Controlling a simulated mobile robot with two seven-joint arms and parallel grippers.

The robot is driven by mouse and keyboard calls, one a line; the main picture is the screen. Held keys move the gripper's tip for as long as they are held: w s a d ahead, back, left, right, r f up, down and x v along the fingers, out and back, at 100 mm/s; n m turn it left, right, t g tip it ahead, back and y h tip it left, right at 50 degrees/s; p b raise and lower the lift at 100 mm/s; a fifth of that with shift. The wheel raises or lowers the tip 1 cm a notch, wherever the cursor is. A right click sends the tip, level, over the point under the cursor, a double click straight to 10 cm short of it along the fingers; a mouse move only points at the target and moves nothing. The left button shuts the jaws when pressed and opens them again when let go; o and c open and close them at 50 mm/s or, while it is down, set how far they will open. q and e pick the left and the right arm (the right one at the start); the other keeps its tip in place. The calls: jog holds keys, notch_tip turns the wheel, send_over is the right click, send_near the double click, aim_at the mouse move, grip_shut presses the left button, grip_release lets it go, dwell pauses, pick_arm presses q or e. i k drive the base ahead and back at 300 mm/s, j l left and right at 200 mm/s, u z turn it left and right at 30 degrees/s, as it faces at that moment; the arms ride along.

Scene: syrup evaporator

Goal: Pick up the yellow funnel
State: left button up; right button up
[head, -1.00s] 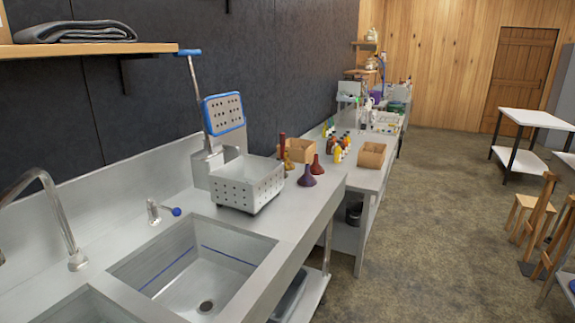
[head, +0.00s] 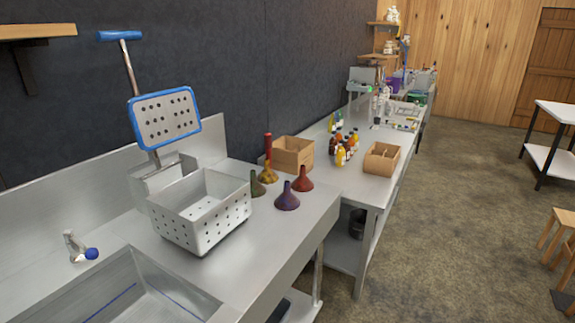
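The yellow funnel (head: 268,174) stands spout-up on the steel counter, towards its back right part. A dark olive funnel (head: 257,185) stands close at its left, a purple funnel (head: 287,197) in front of it, and a red funnel (head: 303,180) to its right. A tall red cylinder (head: 268,146) rises behind the yellow funnel. Neither of my grippers shows in the head view.
A perforated steel box press (head: 201,213) with a blue-rimmed plate stands left of the funnels. A sink (head: 120,290) is at the front left. Wooden boxes (head: 293,153) and several bottles (head: 345,148) stand farther right.

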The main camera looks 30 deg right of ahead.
aim_at(267, 176)
jog(key=i+l, duration=0.15)
jog(key=l, duration=0.25)
jog(key=i+l, duration=0.15)
jog(key=l, duration=0.2)
jog(key=i+l, duration=0.15)
jog(key=l, duration=0.25)
jog(key=i+l+z, duration=0.1)
jog(key=l, duration=0.25)
jog(key=i+l, duration=0.2)
jog(key=l, duration=0.15)
